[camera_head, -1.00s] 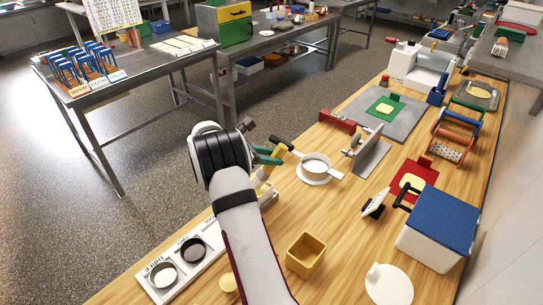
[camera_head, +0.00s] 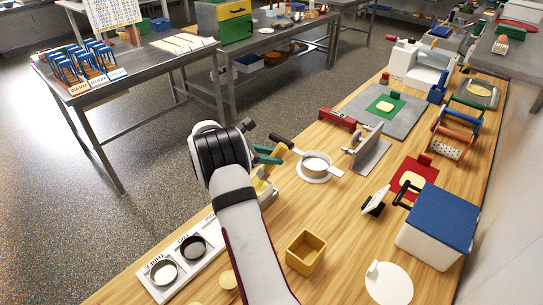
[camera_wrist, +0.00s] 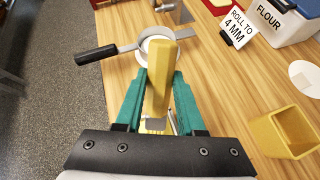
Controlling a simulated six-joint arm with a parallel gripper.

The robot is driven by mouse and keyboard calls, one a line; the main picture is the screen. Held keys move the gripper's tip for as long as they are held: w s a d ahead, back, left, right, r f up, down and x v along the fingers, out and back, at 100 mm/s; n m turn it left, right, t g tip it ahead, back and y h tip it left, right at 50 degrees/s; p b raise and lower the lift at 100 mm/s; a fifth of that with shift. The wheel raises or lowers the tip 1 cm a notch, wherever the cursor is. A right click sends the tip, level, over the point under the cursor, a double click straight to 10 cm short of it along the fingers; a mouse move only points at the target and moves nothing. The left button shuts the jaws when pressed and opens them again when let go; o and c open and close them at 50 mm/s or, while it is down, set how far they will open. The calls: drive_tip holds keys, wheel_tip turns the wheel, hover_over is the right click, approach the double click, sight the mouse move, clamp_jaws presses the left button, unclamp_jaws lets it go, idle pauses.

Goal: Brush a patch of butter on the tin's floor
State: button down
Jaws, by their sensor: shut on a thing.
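My gripper (camera_wrist: 158,85) has green fingers closed around the yellow handle of a brush (camera_wrist: 158,88). In the wrist view the handle points away from me, and a pale end shows low between the fingers. In the head view the gripper (camera_head: 268,156) and the brush (camera_head: 266,167) are over the left edge of the wooden table, partly behind my arm. The tray's far part is behind my arm. Brush contact with a tin cannot be seen.
A white pan-like sieve (camera_head: 315,165) with a black handle stands just beyond the gripper. A yellow square tub (camera_head: 305,252) and a white disc (camera_head: 389,284) are to the right. A blue-lidded flour box (camera_head: 439,228) stands farther right. Bare wood lies between them.

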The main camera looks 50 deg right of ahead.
idle(0.4)
drive_tip(key=shift+r, duration=3.45)
drive_tip(key=shift+w+a+r, duration=0.1)
drive_tip(key=shift+a+r, duration=0.05)
drive_tip(key=shift+a, duration=0.05)
drive_tip(key=w+a+r+n+t, duration=0.35)
drive_tip(key=a+r+n, duration=0.2)
drive_tip(key=a, duration=0.45)
drive_tip(key=w+a+r+n+t, duration=0.4)
drive_tip(key=a+r, duration=0.3)
drive_tip(key=a, duration=0.4)
drive_tip(key=s+a+r+n+t+y, duration=0.3)
drive_tip(key=a+n, duration=0.1)
drive_tip(key=a, duration=0.5)
drive_tip(key=s+a+r+n+t+y, duration=0.3)
drive_tip(key=a+r+n+y, duration=0.1)
drive_tip(key=a, duration=0.5)
drive_tip(key=shift+s+a+y, duration=0.15)
drive_tip(key=shift+s+y, duration=0.1)
drive_tip(key=shift+y, duration=0.05)
drive_tip(key=shift+t, duration=0.25)
